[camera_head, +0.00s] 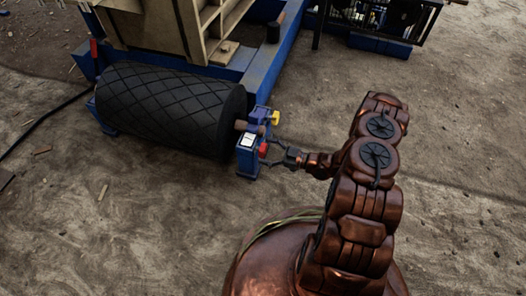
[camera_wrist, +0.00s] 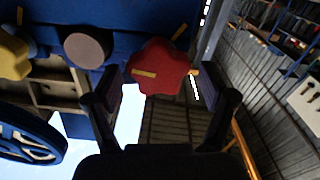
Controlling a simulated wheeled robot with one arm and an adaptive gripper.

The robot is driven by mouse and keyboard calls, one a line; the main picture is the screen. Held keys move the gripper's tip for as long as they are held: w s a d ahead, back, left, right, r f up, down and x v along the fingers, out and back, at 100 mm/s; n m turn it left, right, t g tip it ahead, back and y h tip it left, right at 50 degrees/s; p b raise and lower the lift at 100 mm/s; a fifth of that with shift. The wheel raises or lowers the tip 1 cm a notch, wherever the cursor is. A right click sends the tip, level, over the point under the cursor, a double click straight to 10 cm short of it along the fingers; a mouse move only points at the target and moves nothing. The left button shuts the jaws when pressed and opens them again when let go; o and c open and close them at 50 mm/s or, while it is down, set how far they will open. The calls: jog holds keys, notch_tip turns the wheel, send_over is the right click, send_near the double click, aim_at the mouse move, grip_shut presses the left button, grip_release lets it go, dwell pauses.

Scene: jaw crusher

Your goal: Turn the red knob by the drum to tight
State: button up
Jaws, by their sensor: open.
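The red knob (camera_head: 263,150) sits on the blue bracket (camera_head: 247,168) at the right end of the black drum (camera_head: 165,108). In the wrist view the red knob (camera_wrist: 160,62) is lobed, with a yellow mark on its face and another yellow mark beside it on the blue surface. My gripper (camera_head: 274,152) is open, close to the knob on its right side. In the wrist view its two fingers stand to the left and right of the knob, with gaps visible on both sides. I cannot tell how deep the knob sits between them.
A yellow knob (camera_head: 275,117) is on the same bracket, behind the red one; it also shows in the wrist view (camera_wrist: 13,55). The round shaft end (camera_wrist: 88,47) lies between the knobs. A blue frame beam (camera_head: 262,68) runs behind.

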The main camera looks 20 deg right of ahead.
jog(key=shift+w+a, duration=0.4)
jog(key=shift+a, duration=0.1)
jog(key=c, duration=1.2)
jog(key=shift+o, duration=0.2)
